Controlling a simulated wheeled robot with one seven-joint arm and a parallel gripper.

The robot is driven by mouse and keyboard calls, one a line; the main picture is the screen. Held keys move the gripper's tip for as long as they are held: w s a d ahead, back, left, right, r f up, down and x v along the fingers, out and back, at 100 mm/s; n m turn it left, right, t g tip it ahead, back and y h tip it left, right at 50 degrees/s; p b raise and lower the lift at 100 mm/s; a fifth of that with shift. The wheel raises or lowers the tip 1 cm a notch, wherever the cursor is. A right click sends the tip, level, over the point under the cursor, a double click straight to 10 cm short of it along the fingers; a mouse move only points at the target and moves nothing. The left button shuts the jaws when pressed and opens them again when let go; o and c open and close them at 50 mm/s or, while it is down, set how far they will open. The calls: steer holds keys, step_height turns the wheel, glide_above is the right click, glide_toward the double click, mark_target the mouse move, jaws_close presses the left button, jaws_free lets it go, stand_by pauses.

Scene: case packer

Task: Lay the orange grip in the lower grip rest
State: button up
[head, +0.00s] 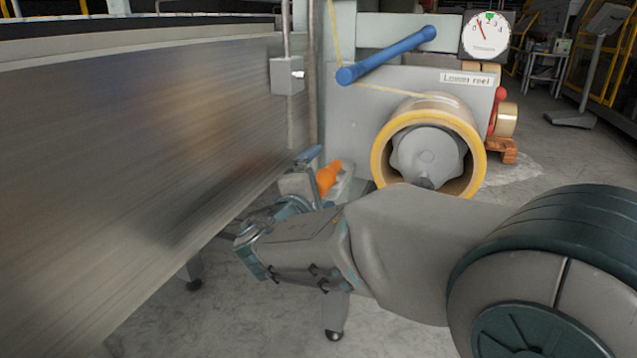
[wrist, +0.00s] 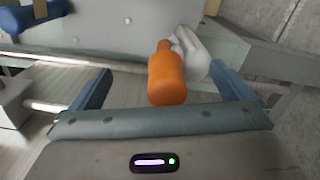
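The orange grip (head: 328,177) shows beyond my gripper, low and left of the lower reel. In the wrist view the orange grip (wrist: 167,78) stands between the two blue fingers, with a visible gap on each side. My gripper (wrist: 161,69) is open, its fingers wide apart and not touching the grip. In the head view my gripper (head: 308,155) is partly hidden by my wrist. A pale grey curved piece (wrist: 193,52) lies right beside the grip; I cannot tell whether it is the grip rest or whether the grip lies in it.
A tape roll (head: 463,120) sits on the reel labelled "Lower reel". A blue roller (head: 388,55) and a dial gauge (head: 485,36) are above it. A large metal panel (head: 130,150) closes the left side. A red-orange bracket (head: 503,150) stands behind the reel.

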steer(key=shift+s, duration=0.1)
stand_by(0.6)
steer(key=b+v, duration=0.2)
steer(key=v, duration=0.8)
stand_by(0.8)
steer(key=s+d+r+m+g+h+p, duration=0.1)
steer(key=s+d+r+m+g+p, duration=0.4)
steer(key=d+p, duration=0.5)
steer(key=s+d+r+m+g+p, duration=0.2)
steer(key=d+r+m+g+p, duration=0.3)
steer(key=d+p, duration=0.55)
steer(key=s+r+m+g+y+p, duration=0.2)
steer(key=r+p, duration=0.4)
steer(key=p, duration=0.4)
steer(key=s+a+r+m+g+y+p, duration=0.1)
steer(key=s+r+m+y+p, duration=0.4)
steer(key=p, duration=0.5)
steer(key=shift+s+a+r+g+p, duration=0.25)
steer(key=shift+s+r+g+p, duration=0.1)
steer(key=shift+s+r+g, duration=0.2)
